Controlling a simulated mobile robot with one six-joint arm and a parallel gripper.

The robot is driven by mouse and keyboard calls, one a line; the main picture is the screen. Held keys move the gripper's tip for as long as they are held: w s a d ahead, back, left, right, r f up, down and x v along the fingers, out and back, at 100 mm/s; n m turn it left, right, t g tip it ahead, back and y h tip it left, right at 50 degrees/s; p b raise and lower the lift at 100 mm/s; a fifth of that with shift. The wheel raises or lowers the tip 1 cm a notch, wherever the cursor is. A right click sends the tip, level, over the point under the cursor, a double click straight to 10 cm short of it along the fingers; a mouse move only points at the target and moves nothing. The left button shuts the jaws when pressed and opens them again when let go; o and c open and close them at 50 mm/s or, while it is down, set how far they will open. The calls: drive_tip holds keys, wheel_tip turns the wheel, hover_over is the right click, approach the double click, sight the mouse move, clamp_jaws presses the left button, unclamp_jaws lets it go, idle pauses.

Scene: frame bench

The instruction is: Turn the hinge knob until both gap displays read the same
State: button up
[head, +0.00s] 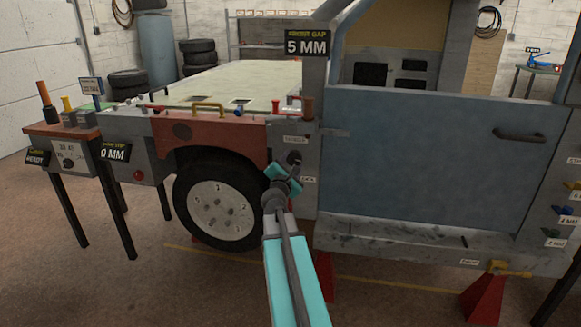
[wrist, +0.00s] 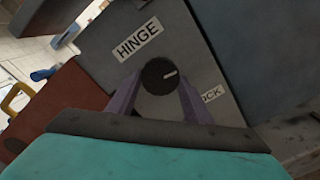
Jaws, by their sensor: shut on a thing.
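The hinge knob (wrist: 159,75) is a round black knob with a white pointer mark, below a HINGE label (wrist: 138,39) in the wrist view. The pointer aims right and slightly up. My gripper (wrist: 155,92) has a finger on each side of the knob and is shut on it. In the head view my gripper (head: 286,172) reaches the grey pillar beside the blue door (head: 430,160). One gap display (head: 307,44) on top of the pillar reads 5 MM. The other gap display (head: 114,152) at the left reads 0 MM.
A partly covered LOCK label (wrist: 211,95) is right of the knob. A red fender (head: 210,135) with a wheel (head: 222,205) is left of the pillar. A small bench (head: 62,131) with tools stands at far left. Red stands hold the frame up. The floor in front is open.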

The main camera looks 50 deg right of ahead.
drive_tip(key=shift+s+d, duration=0.15)
drive_tip(key=shift+d, duration=0.05)
drive_tip(key=o, duration=1)
drive_tip(key=shift+o, duration=0.2)
drive_tip(key=shift+a, duration=0.15)
drive_tip(key=shift+a, duration=0.1)
